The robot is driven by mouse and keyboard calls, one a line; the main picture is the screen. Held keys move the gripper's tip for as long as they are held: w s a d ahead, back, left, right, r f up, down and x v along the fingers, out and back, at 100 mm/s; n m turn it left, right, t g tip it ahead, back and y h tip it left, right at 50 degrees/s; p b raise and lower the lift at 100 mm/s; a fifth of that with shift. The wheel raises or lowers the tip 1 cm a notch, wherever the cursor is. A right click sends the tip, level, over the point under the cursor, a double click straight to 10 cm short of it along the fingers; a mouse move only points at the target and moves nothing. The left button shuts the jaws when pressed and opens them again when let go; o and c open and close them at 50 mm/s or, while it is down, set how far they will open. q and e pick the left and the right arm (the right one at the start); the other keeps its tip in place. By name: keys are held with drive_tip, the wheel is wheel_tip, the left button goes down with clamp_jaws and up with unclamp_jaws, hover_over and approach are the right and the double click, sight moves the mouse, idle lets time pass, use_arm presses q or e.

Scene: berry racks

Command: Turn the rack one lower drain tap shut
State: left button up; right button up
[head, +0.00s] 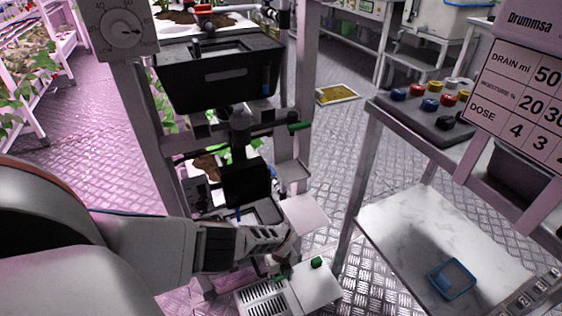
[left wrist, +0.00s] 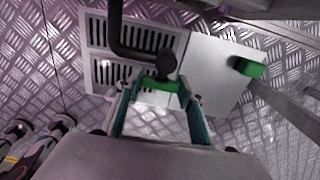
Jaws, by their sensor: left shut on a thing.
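My left gripper (head: 284,258) reaches in from the left, low at the rack's foot. In the left wrist view, its two fingers (left wrist: 158,112) are closed around the green handle (left wrist: 165,86) of a drain tap under a black elbow pipe (left wrist: 118,30). In the head view the gripper mostly hides this tap; only a bit of green (head: 282,278) shows by the fingertips. Higher on the rack (head: 288,75), a green tap handle (head: 299,126) lies sideways on a dark pipe. My right gripper is in neither view.
A slotted white grate (head: 262,300) and a pale plate with a green knob (head: 316,263) lie below; the knob also shows in the left wrist view (left wrist: 247,67). A black bin (head: 222,80) hangs on the rack. A cart (head: 400,215) with a blue tray (head: 451,279) stands right.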

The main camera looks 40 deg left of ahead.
sight(280, 277)
use_arm(q)
drive_tip(key=shift+a, duration=0.1)
idle(0.3)
drive_tip(key=o, duration=1.1)
drive_tip(key=shift+o, duration=0.2)
drive_tip(key=shift+w+r, duration=0.5)
drive_tip(key=shift+r, duration=0.35)
drive_tip(key=shift+s+r, duration=0.1)
drive_tip(key=shift+r, duration=0.6)
drive_tip(key=r, duration=0.4)
drive_tip(key=shift+d+r, duration=0.1)
drive_tip(key=shift+d, duration=0.15)
drive_tip(key=shift+s+a+r, duration=0.1)
drive_tip(key=shift+r, duration=0.35)
drive_tip(key=shift+s+a+f, duration=0.1)
drive_tip(key=shift+s+a, duration=0.15)
drive_tip(key=shift+a, duration=0.05)
